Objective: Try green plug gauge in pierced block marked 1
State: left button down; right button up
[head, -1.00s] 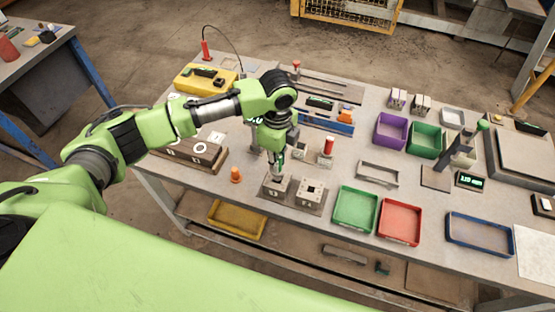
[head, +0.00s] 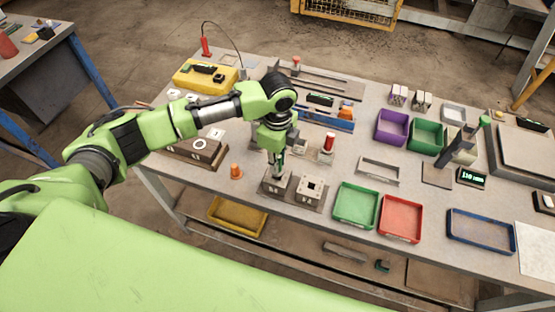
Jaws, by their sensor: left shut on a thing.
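My left gripper (head: 277,168) points down over the left of two small pierced blocks at the table's front edge. It is shut on what looks like the green plug gauge, mostly hidden by the fingers. The left pierced block (head: 276,187) is right beneath the gripper, and its hole is covered. I cannot tell whether the gauge is in the hole. The right pierced block (head: 311,187) shows a dark hole in its top. The marks on the blocks are too small to read surely. My right gripper is not in view.
An orange plug (head: 236,171) stands left of the blocks, and a red plug (head: 328,144) stands behind them. A green tray (head: 356,224) and a red tray (head: 400,239) lie to the right. A wooden block with round holes (head: 201,149) lies to the left.

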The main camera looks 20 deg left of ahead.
pick_arm(q)
jog(key=shift+f+b, duration=0.45)
jog(key=shift+f, duration=0.75)
dwell(0.9)
jog(key=shift+r+p, duration=2.35)
jog(key=shift+r, duration=2.35)
